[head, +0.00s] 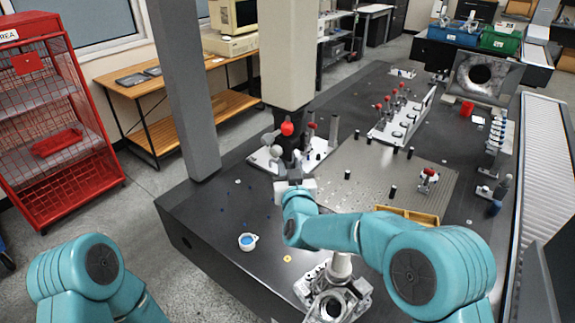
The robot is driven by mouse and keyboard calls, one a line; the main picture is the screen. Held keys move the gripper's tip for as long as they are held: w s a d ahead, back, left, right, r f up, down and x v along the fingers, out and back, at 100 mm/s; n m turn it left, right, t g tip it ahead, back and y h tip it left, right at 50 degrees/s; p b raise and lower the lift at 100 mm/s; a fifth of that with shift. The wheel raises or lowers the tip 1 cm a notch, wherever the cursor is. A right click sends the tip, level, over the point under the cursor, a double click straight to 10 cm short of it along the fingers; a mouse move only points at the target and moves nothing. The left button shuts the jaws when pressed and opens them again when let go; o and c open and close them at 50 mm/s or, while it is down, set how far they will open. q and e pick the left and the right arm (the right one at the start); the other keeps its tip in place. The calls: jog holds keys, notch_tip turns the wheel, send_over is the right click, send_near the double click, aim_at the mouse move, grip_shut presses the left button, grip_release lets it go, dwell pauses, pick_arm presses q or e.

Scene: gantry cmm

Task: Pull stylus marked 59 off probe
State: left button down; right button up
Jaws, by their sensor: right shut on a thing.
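The dark probe (290,148) hangs below the pale gantry column (286,55) at the centre of the head view. My right gripper (294,184) is directly below the probe and shut on what appears to be the stylus. The gripper hides most of the stylus, and no number 59 can be read. I cannot tell whether the stylus still touches the probe. My left arm shows at the lower left, but its gripper is outside the picture.
A red ball (287,128) and a white ball (276,151) show close to the probe. A rack with several styli (402,115) stands farther back on the black table (215,222). A white-and-blue cup (248,241) is at the front. A grey upright (184,80) rises at left.

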jog(key=shift+c, duration=0.9)
jog(key=shift+f, duration=0.15)
jog(key=shift+f+b, duration=1.4)
jog(key=shift+b, duration=0.15)
jog(key=s+d+f+b, duration=0.1)
jog(key=s+b, duration=0.4)
jog(key=s, duration=0.3)
jog(key=shift+f+b, duration=0.2)
jog(key=shift+b, duration=0.1)
jog(key=shift+d+f, duration=0.1)
jog(key=shift+d, duration=0.05)
